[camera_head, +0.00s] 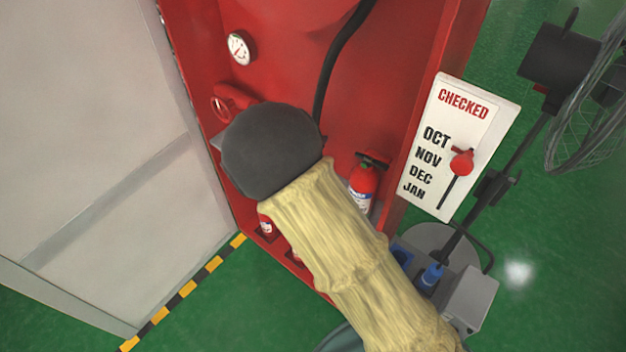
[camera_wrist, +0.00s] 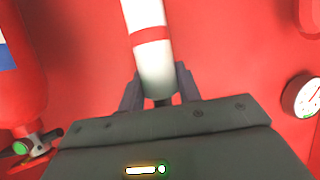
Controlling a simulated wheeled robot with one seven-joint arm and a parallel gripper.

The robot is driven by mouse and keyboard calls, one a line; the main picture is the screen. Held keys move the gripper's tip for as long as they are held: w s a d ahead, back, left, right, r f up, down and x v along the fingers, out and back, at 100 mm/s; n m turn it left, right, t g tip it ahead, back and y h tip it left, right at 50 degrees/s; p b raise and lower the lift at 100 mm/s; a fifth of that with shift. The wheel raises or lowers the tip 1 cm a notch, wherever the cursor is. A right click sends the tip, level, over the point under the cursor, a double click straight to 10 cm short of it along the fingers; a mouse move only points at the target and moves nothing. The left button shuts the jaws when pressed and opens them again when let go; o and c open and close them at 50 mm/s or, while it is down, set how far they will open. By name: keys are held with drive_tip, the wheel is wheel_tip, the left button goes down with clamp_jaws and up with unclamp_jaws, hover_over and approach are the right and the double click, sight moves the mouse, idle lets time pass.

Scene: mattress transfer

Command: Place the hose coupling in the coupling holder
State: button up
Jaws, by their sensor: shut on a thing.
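The hose coupling (camera_wrist: 155,70) is a white cylinder with a red band in the wrist view. It sits between the two dark fingers of my gripper (camera_wrist: 158,88), which is shut on it. A short dark piece shows at its base. In the head view, my dark gripper body (camera_head: 272,150) hides the coupling and the fingertips. A black hose (camera_head: 328,70) runs from the top down to behind the gripper. A red ring-like fitting (camera_head: 228,101), apparently the coupling holder, is on the cabinet wall just above and left of my gripper. It looks empty, partly covered by the gripper.
A round gauge (camera_head: 239,48) is above the fitting. A red extinguisher (camera_head: 362,187) stands right of my gripper, with more below it, partly hidden by my arm. The red cabinet (camera_head: 398,60) has side walls. A CHECKED board (camera_head: 449,193) and a fan (camera_head: 590,120) are to the right.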

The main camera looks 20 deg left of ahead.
drive_tip(key=shift+f, duration=2.75)
drive_tip(key=shift+f+p, duration=0.45)
drive_tip(key=shift+f, duration=1.65)
drive_tip(key=shift+f, duration=0.1)
drive_tip(key=o, duration=1.2)
drive_tip(key=shift+c, duration=0.2)
drive_tip(key=shift+s, duration=0.2)
drive_tip(key=b+v, duration=0.1)
drive_tip(key=v, duration=1)
drive_tip(key=shift+s+r, duration=0.25)
drive_tip(key=shift+r, duration=0.05)
